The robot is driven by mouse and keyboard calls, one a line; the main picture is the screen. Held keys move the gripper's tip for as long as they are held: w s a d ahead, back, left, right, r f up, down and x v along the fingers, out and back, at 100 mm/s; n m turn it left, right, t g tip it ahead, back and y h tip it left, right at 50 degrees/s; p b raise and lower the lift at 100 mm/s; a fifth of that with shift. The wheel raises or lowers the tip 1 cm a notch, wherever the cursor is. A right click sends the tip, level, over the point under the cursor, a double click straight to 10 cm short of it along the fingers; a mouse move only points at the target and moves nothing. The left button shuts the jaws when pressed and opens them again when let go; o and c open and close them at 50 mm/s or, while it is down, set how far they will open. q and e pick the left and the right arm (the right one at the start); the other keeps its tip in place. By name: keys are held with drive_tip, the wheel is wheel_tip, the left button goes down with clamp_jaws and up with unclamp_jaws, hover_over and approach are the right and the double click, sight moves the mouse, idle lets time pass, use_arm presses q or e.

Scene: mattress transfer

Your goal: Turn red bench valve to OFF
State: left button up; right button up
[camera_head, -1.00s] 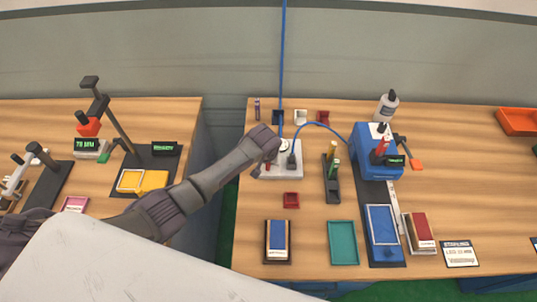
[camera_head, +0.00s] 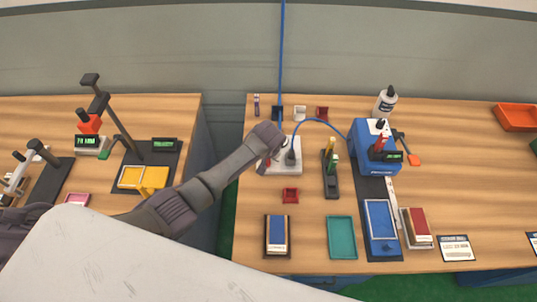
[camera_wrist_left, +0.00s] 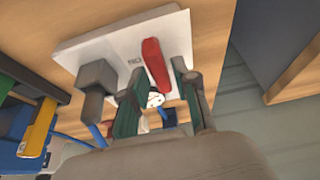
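The red valve handle (camera_wrist_left: 155,64) is a short bar on a white plate (camera_wrist_left: 112,45) that bears printed letters, of which "NO" shows upside down from this angle. In the head view the white plate (camera_head: 285,169) lies near the back left of the right bench, and my left gripper (camera_head: 270,160) reaches over it and hides most of the valve. In the left wrist view my left gripper (camera_wrist_left: 156,80) is open, its two fingers apart on either side of the handle's near end. Contact with the handle cannot be told. My right gripper is not in view.
A grey plug (camera_wrist_left: 96,80) with a blue cable stands on the plate beside the handle. A gap separates the right bench from the left bench (camera_head: 60,118).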

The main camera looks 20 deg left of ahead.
use_arm(q)
drive_tip(key=shift+o, duration=0.4)
drive_tip(key=shift+s, duration=0.1)
drive_tip(key=v, duration=1.2)
